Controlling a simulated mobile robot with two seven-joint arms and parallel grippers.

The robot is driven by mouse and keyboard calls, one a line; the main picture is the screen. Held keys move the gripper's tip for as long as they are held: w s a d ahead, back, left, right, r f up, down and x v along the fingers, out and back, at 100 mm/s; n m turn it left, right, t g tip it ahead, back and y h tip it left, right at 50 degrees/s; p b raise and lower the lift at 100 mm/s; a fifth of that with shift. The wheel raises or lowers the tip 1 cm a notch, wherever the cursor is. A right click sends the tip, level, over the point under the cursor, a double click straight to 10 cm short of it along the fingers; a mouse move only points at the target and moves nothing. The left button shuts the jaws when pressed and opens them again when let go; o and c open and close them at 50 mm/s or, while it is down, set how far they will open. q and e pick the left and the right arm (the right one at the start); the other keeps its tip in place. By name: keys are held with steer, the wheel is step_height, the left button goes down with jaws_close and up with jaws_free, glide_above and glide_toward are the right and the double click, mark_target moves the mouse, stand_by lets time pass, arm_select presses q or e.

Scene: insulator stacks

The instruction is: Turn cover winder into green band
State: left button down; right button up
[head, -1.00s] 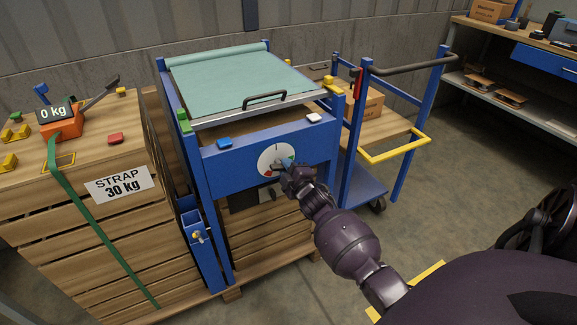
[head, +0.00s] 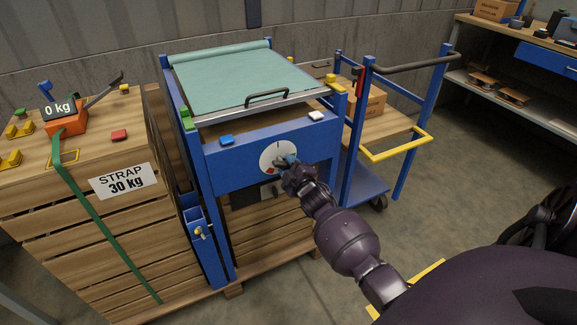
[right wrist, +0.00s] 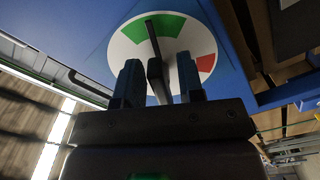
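The cover winder (right wrist: 156,75) is a dark handle with a thin pointer on a white dial (head: 272,152) in the blue front panel of the frame. In the right wrist view the dial has a green band (right wrist: 167,25) at the top and a red band (right wrist: 206,63) at the right. The pointer tip lies over the green band. My right gripper (head: 286,162) is at the dial, its two fingers (right wrist: 158,78) on either side of the handle and appearing closed on it. In the head view the gripper hides part of the dial. My left gripper is out of view.
A pale green cover (head: 235,80) with a metal front bar (head: 270,106) spans the frame top. A strapped crate (head: 95,235) with an orange tensioner (head: 66,122) reading 0 kg stands left. A blue trolley (head: 368,185) stands close on the right. Open floor lies right of it.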

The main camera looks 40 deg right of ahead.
steer(key=shift+o, duration=0.3)
steer(key=shift+s, duration=0.25)
steer(key=p+v, duration=0.2)
steer(key=v, duration=0.8)
steer(key=shift+s, duration=0.15)
